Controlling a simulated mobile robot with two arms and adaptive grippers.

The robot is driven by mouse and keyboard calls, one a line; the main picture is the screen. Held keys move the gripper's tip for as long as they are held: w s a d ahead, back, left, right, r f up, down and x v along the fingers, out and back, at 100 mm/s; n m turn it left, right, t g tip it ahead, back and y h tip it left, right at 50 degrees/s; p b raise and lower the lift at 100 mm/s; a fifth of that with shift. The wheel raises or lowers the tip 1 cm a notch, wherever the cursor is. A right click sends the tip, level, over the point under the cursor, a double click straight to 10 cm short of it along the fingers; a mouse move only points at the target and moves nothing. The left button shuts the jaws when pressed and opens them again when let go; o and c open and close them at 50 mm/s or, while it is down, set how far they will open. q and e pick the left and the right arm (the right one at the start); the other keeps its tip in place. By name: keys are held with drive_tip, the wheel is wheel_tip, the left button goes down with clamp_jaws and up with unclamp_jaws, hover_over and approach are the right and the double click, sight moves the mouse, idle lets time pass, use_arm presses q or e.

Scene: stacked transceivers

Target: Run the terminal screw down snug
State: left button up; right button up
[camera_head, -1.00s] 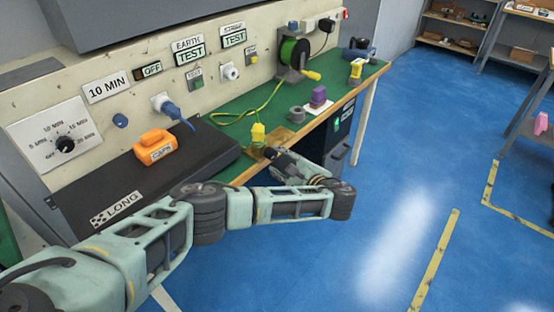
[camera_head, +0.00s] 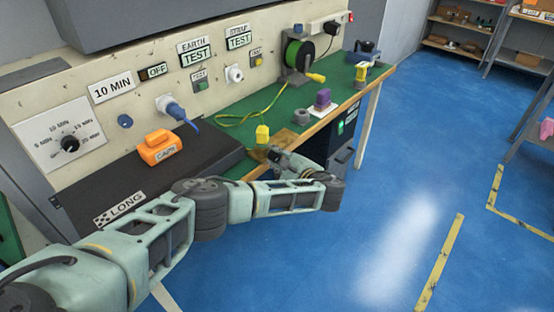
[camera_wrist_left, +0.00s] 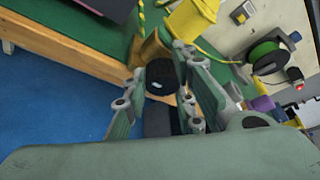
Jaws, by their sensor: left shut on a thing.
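My left gripper (camera_head: 273,154) is at the front edge of the green bench top, beside a small yellow block (camera_head: 262,133). In the left wrist view its fingers (camera_wrist_left: 172,85) are shut on a dark, round-ended piece (camera_wrist_left: 160,76) with a small pale spot. What that piece is, I cannot tell. The yellow block (camera_wrist_left: 192,18) stands just beyond the fingers there, by a brown wooden part (camera_wrist_left: 152,48) and a yellow-green cable (camera_wrist_left: 141,18). I cannot make out the terminal screw in either view. My right gripper is not in view.
A black padded mat (camera_head: 150,183) with an orange CAPS box (camera_head: 159,147) lies to the left. A grey ring (camera_head: 301,116), a purple block (camera_head: 322,98) and a green cable reel (camera_head: 297,55) stand farther along the bench. The blue floor (camera_head: 400,220) is open to the right.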

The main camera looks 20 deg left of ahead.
use_arm(q)
drive_tip(key=shift+s+f, duration=0.15)
drive_tip(key=shift+f, duration=0.1)
clamp_jaws()
